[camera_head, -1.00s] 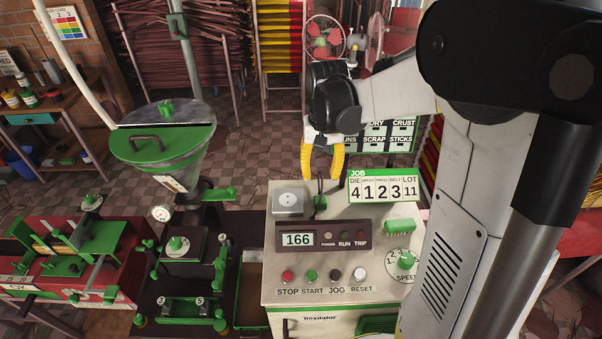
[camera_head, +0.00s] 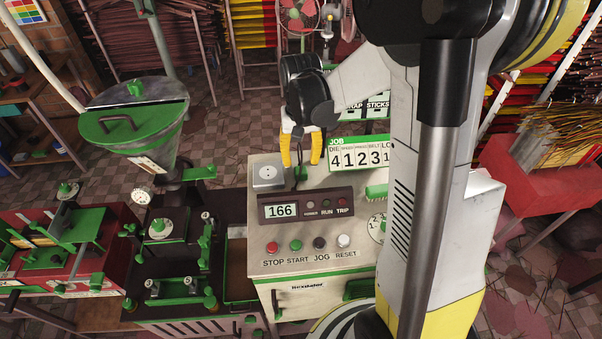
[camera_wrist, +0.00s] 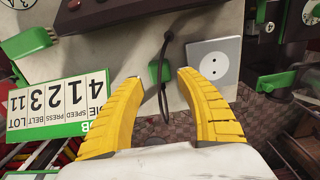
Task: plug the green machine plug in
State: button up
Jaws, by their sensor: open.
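The green plug (camera_wrist: 160,71) with its black cord lies on top of the control box, between and just beyond my fingertips in the wrist view. In the head view the dark cord (camera_head: 300,172) shows, with the plug mostly hidden behind my fingers. The grey square socket (camera_wrist: 214,64) with two holes is right of the plug in the wrist view; it also shows at the box's upper left in the head view (camera_head: 268,176). My gripper (camera_wrist: 160,75) is open, its yellow fingers on either side of the plug; it also shows in the head view (camera_head: 301,164). I cannot tell whether they touch it.
The control box (camera_head: 262,235) has a display, buttons and a speed dial. A white job number board (camera_head: 359,153) stands close beside my gripper. A green block (camera_head: 377,191) sits at the box's right. The green-lidded hopper machine (camera_head: 135,125) is to the left.

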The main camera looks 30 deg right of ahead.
aim_at(301, 170)
notch_tip(301, 170, down, 5)
jog(key=shift+f+b, duration=0.1)
jog(key=shift+b, duration=0.45)
jog(key=c, duration=0.9)
